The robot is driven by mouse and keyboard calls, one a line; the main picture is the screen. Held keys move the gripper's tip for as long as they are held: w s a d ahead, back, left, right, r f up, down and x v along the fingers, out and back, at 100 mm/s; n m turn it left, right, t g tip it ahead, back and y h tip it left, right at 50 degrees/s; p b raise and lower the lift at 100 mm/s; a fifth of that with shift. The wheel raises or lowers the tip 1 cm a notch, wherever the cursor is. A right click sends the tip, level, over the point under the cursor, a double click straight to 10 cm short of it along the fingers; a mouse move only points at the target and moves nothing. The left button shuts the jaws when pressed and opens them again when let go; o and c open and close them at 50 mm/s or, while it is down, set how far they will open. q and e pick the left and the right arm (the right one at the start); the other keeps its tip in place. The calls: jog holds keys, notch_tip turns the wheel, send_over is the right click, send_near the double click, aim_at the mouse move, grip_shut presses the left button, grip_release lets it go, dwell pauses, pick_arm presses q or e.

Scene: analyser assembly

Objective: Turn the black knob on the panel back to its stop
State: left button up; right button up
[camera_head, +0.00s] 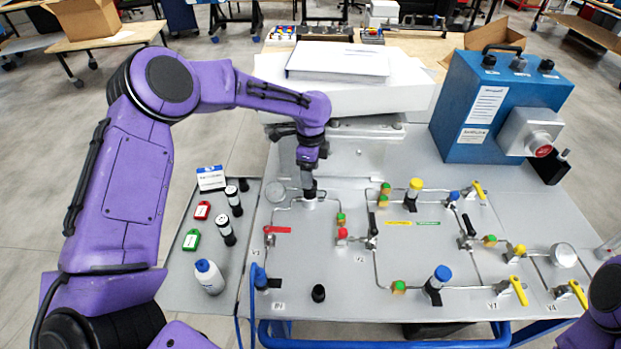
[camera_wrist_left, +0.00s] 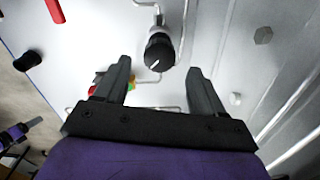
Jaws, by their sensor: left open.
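A round black knob with a white pointer line (camera_wrist_left: 159,52) shows in the left wrist view, on a pale stem fixed to the grey panel (camera_head: 330,240). It lies between and just beyond the fingertips of my left gripper (camera_wrist_left: 157,68), with a gap on each side. The fingers are open and empty. In the head view my left gripper (camera_head: 307,174) points down over the panel's upper left part, above a pale fitting (camera_head: 310,203), and largely hides the knob there. Another black round piece (camera_head: 318,293) stands near the panel's front edge.
A blue box (camera_head: 470,115) stands behind at the right. A side tray (camera_head: 190,285) holds a white bottle (camera_head: 209,277), tags and black-and-white cylinders.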

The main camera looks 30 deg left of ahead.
pick_arm(q)
jog(key=shift+f, duration=2)
jog(key=c, duration=1.1)
jog(key=shift+o, duration=0.2)
jog(key=shift+p, duration=0.3)
jog(key=shift+r, duration=0.1)
